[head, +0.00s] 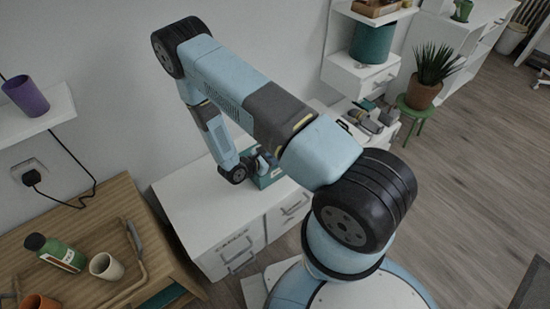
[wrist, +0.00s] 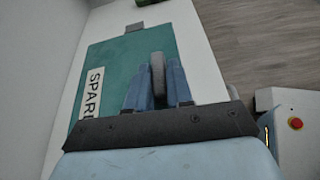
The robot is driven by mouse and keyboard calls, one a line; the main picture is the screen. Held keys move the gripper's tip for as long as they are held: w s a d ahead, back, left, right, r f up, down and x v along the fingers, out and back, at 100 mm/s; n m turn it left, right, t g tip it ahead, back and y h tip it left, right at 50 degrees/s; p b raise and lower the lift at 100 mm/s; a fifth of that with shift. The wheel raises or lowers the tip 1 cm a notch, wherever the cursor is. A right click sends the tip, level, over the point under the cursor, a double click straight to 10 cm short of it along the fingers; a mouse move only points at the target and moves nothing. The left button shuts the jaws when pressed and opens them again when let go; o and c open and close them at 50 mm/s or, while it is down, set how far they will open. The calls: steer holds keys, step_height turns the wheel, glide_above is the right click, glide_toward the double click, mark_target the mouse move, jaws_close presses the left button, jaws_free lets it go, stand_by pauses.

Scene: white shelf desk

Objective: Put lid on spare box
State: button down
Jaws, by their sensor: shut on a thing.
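My gripper (wrist: 158,82) is shut on a grey upright grip in the wrist view. The grip stands on a flat teal panel (wrist: 105,62) with a white label reading "SPAR", the rest cut off; I take this panel to be the lid. In the head view the teal spare box (head: 268,181) sits on the white desk top, and my gripper (head: 262,157) is right at its top. My arm and gripper hide much of the box there. I cannot tell whether the lid rests fully on the box or is slightly above it.
The white desk (head: 190,195) has free top surface left of the box. A wooden table (head: 80,275) at lower left holds a green bottle (head: 56,252) and a beige cup (head: 106,266). Several tools (head: 370,117) lie behind my arm. A potted plant (head: 424,90) stands at upper right.

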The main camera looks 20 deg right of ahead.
stand_by(0.3)
steer(key=c, duration=0.9)
jaws_free()
steer(key=v, duration=1.3)
steer(key=shift+s+a+r, duration=0.1)
steer(key=shift+a, duration=0.25)
